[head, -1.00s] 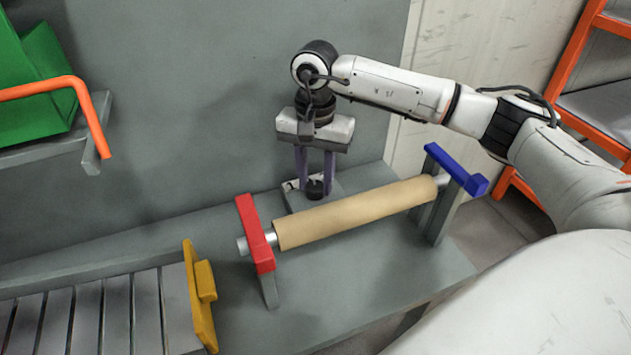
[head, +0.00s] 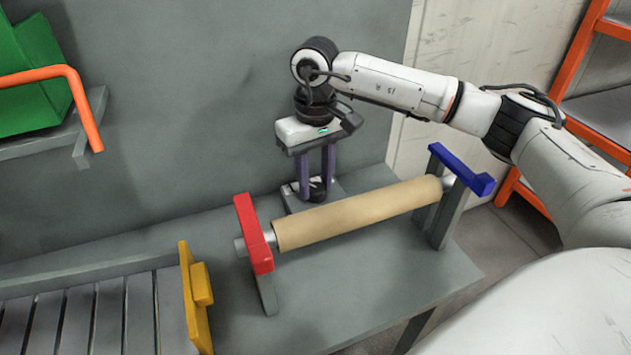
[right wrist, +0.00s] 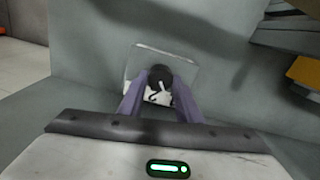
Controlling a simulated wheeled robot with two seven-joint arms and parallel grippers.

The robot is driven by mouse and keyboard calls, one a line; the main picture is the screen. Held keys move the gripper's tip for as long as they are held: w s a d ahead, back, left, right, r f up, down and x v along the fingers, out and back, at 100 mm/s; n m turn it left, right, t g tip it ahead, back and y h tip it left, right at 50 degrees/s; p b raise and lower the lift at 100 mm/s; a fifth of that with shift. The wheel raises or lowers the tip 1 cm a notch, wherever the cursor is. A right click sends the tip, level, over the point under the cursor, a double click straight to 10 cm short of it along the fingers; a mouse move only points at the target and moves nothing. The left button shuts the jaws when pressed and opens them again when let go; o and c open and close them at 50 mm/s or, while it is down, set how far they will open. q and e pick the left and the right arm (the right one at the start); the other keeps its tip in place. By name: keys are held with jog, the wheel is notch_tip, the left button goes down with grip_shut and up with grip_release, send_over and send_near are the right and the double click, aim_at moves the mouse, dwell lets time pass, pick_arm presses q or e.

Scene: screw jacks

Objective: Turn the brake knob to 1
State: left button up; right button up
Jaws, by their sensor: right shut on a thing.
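The brake knob (head: 317,189) is a small black round knob on a pale plate with dark marks, on a grey base block (head: 327,200) at the back of the bench. My right gripper (head: 318,194) points straight down with its purple fingers shut on the knob. In the right wrist view the knob (right wrist: 160,76) sits between the two fingertips (right wrist: 160,90). The marks on the plate (right wrist: 158,97) are partly hidden and too small to read. My left gripper is not in view.
A brown roll (head: 360,212) on a shaft lies just in front of the knob, between a red-topped stand (head: 254,233) and a blue-topped stand (head: 460,170). A slatted conveyor with a yellow end piece (head: 196,298) is at lower left. A grey wall (head: 210,100) stands close behind.

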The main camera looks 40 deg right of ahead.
aim_at(315, 186)
jog(key=shift+n, duration=0.7)
jog(key=o, duration=1.1)
notch_tip(315, 186, up, 10)
jog(key=shift+r+p, duration=0.25)
jog(key=shift+p, duration=0.05)
